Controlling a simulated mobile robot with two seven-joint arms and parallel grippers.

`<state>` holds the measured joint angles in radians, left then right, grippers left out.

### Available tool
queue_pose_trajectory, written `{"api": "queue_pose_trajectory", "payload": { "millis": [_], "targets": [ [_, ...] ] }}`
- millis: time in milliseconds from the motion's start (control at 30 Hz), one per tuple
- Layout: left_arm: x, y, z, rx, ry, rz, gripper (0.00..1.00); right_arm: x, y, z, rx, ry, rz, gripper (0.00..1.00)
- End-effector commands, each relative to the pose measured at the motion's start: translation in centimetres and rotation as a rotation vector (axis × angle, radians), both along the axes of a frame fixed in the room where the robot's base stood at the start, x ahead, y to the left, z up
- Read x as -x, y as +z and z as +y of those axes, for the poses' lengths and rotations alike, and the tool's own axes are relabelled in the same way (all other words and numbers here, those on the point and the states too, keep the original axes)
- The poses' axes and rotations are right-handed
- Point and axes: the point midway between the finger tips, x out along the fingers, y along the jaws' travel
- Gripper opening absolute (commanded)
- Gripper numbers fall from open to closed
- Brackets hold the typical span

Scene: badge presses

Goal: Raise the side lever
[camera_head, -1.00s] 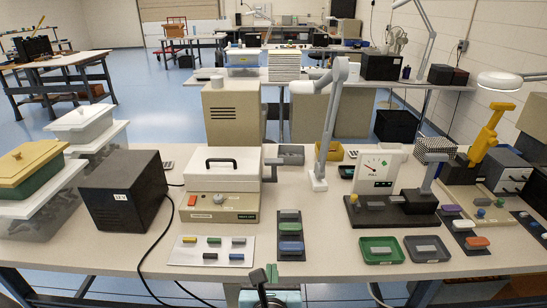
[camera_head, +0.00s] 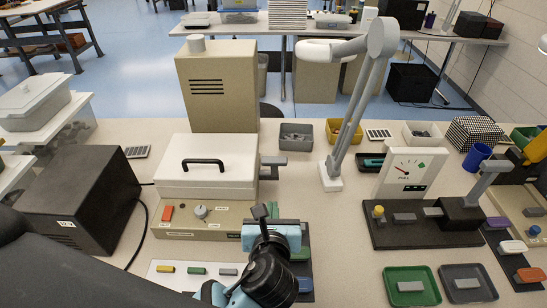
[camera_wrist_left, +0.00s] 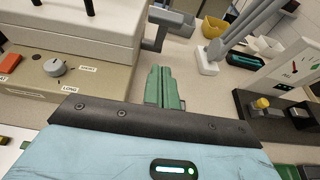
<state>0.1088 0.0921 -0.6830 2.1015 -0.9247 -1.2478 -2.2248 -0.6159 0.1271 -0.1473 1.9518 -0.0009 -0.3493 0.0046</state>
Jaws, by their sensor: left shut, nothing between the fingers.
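The side lever (camera_head: 273,161) is a grey arm with a flat block end on the right side of the white-lidded press (camera_head: 207,167). My right gripper is in neither view.
A black box (camera_head: 80,200) stands left of the press. A grey bin (camera_head: 296,136) lies behind the lever. A pull gauge stand (camera_head: 412,175) is at the right. Bare table lies between lever and lamp.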

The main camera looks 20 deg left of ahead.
Motion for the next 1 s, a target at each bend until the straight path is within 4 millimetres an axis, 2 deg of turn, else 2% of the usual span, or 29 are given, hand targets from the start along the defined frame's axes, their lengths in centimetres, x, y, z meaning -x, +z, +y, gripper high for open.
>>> {"api": "queue_pose_trajectory", "payload": {
  "millis": [233,367,467,900,1000],
  "targets": [
    [0.0,-0.1,0.0,-0.001,0.000,0.001,0.00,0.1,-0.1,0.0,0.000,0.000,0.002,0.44],
    [-0.7,-0.3,0.2,-0.002,0.000,0.001,0.00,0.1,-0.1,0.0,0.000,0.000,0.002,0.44],
    [-1.9,-0.7,0.6,-0.003,0.002,0.000,0.00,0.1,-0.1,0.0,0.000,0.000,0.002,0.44],
    [-9.1,-3.5,2.6,0.000,0.001,0.003,0.00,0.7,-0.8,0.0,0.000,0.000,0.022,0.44],
    [-10.5,-2.4,3.0,0.001,0.002,-0.003,0.00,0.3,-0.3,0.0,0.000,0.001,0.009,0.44]
  ]
}}
